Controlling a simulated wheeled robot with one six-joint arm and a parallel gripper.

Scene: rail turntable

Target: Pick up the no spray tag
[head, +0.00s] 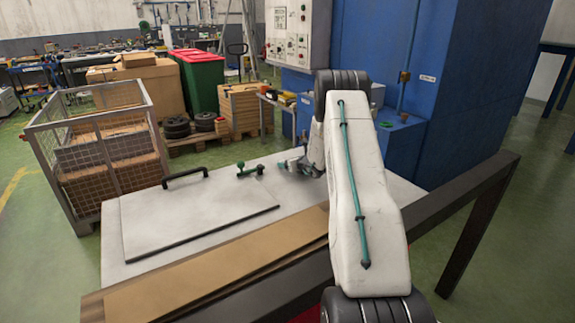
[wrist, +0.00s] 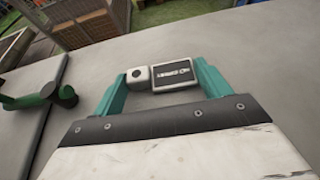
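A small tag with a dark, pale-edged face and light lettering (wrist: 173,74) lies on the grey-white tabletop in the wrist view. The lettering is too blurred to read. A small white block with a round dark spot (wrist: 138,75) sits directly at its left. My gripper (wrist: 162,82) has its two teal fingers wide apart, one on each side of the tag and block. I cannot tell whether the fingers touch them. In the head view my gripper (head: 305,168) is low over the table's far part, and my arm partly hides it; the tag is not clear there.
A white panel with a black handle (head: 190,215) lies on the table (head: 112,250). A dark rail (head: 450,200) and blue cabinet (head: 460,80) are at right.

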